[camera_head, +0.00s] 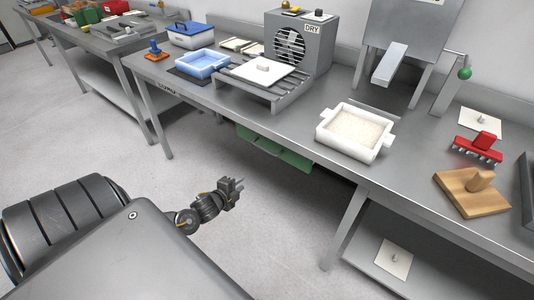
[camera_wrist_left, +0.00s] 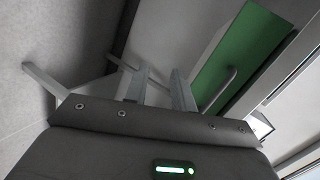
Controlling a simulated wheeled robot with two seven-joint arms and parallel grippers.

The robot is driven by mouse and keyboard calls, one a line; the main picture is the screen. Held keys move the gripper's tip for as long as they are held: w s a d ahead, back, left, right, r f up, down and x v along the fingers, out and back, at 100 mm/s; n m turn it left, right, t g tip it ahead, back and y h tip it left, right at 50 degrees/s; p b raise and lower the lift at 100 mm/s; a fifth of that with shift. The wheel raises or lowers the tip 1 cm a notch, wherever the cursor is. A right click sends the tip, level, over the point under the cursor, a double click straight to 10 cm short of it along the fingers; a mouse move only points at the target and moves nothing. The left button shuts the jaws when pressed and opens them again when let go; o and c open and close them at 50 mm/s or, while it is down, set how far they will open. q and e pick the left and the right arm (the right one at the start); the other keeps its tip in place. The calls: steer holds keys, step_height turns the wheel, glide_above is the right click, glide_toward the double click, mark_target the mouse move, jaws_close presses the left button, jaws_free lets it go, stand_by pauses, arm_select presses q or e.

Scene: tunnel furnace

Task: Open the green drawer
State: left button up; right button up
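The green drawer (camera_head: 272,148) shows as a green strip under the front edge of the long steel table in the head view. In the left wrist view its green face (camera_wrist_left: 242,50) is at the upper right, with a slim grey bar handle (camera_wrist_left: 221,89). My left gripper (camera_head: 238,184) is in front of and below the table edge, left of the drawer. In the left wrist view its two fingers (camera_wrist_left: 160,86) are apart with nothing between them, and the handle lies to their right. They do not appear to touch it. My right gripper is not in view.
The steel table (camera_head: 290,122) carries a white tray of pale grains (camera_head: 355,135), a dryer box (camera_head: 299,42), a blue tray (camera_head: 202,63) and a red brush-like tool (camera_head: 480,146). A table leg (camera_head: 347,228) and lower shelf stand right of the gripper. The floor around the gripper is clear.

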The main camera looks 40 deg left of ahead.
mark_target(267, 151)
arm_select(q)
steer(key=w+d+r+m+t+h, duration=0.1)
steer(key=d+r+m, duration=0.1)
steer(key=r, duration=0.4)
steer(key=w+d+r+m+t+h, duration=0.1)
steer(key=w+r+m+t, duration=0.1)
steer(key=r, duration=0.4)
steer(key=w, duration=0.3)
steer(key=w+f, duration=0.1)
steer(key=w, duration=0.3)
steer(key=w+f, duration=0.1)
steer(key=w, duration=0.2)
steer(key=shift+w+f, duration=0.15)
steer(key=shift+f, duration=0.05)
jaws_close()
